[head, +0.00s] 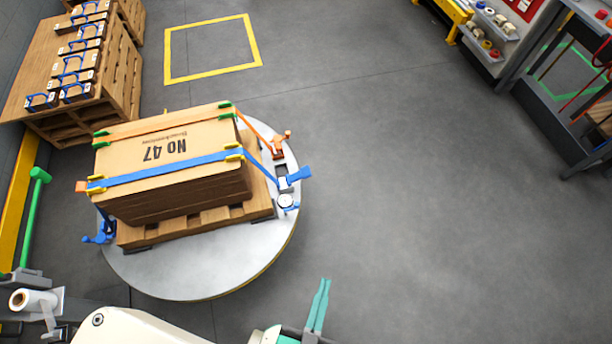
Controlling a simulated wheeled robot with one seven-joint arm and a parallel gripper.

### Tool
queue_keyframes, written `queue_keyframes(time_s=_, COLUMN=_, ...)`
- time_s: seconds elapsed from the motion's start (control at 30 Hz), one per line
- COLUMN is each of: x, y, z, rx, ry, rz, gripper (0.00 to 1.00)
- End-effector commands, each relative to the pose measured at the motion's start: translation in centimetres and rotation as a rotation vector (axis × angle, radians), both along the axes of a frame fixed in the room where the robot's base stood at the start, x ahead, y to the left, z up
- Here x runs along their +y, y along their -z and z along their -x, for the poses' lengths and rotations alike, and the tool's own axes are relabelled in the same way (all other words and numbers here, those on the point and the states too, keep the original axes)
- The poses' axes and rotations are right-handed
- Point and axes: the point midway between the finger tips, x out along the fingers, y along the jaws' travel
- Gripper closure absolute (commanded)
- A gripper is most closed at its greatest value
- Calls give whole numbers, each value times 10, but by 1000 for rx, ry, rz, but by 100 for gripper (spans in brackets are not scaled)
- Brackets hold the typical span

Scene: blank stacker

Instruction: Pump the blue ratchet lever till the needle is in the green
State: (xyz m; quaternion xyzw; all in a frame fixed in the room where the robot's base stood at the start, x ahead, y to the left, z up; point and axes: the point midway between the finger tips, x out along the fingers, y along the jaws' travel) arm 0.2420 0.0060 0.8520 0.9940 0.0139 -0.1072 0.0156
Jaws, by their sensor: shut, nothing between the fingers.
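The blue ratchet lever (300,174) sticks out to the right from the ratchet at the pallet's right side, at the end of the blue strap (165,172). A small round white gauge (286,201) sits just below it; its needle and green zone are too small to read. The strap runs over a brown carton marked No 47 (205,143), with yellow corner protectors. My gripper (323,285), with teal fingers, is shut and empty at the bottom of the head view, below and apart from the lever.
The carton stands on a wooden pallet (195,224) on a round grey turntable (215,276). An orange strap and ratchet (278,149) lie above the blue one. A green-handled post (33,215) stands at left. Floor to the right is clear.

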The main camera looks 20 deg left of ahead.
Motion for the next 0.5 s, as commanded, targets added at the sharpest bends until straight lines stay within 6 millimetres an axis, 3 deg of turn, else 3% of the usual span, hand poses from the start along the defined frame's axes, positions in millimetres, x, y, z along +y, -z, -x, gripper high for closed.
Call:
queue_keyframes(time_s=0.27, x=26, y=66, z=-64, rx=-77, ry=-140, rz=98, gripper=100)
queue_keyframes(time_s=0.5, x=59, y=122, z=-136, rx=-119, ry=-278, rz=186, gripper=100)
